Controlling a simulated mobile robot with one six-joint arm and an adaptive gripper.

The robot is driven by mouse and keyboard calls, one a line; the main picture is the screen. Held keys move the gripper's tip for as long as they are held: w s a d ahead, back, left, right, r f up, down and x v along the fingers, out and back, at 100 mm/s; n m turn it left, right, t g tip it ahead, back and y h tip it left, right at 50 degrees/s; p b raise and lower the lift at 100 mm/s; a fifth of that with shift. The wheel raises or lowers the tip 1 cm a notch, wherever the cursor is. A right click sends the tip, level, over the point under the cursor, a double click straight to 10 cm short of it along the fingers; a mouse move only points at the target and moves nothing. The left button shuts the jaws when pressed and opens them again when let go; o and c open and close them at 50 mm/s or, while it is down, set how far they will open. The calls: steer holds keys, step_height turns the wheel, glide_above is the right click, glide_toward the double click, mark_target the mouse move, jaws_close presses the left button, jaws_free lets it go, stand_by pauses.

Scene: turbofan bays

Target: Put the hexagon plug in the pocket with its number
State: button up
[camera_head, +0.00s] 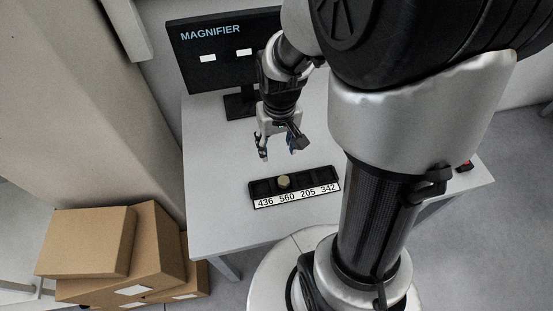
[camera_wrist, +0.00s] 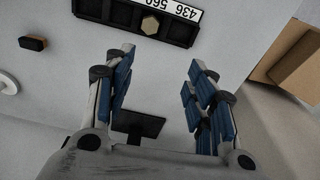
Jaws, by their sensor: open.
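The hexagon plug (camera_head: 283,181) is pale tan and stands in the black tray (camera_head: 328,174), at the second pocket from the left, above the label 560. The tray's white strip (camera_head: 297,196) reads 436, 560, 205, 342. In the wrist view the plug (camera_wrist: 150,25) shows its hexagonal top, with no readable number. I cannot tell how deep it sits. The other pockets in sight look empty. My gripper (camera_head: 279,154) is open and empty, above the table and behind the tray. Its fingers (camera_wrist: 163,55) show apart in the wrist view, the plug beyond their tips.
A black monitor (camera_head: 222,60) marked MAGNIFIER, with two white patches, stands at the back of the white table (camera_head: 215,215). Cardboard boxes (camera_head: 90,245) are on the floor at left. The table left of the tray is clear.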

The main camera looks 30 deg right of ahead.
steer(key=s+a+r+n+t, duration=0.1)
steer(key=s+a+r, duration=0.3)
steer(key=s+r, duration=0.2)
steer(key=s+a+r+n+t, duration=0.1)
steer(key=s+a+r+t, duration=0.1)
steer(key=s+a+r, duration=0.2)
steer(key=shift+s+r+t, duration=0.3)
steer(key=shift+s+r, duration=1.25)
steer(key=shift+r, duration=1.35)
steer(key=shift+c, duration=0.5)
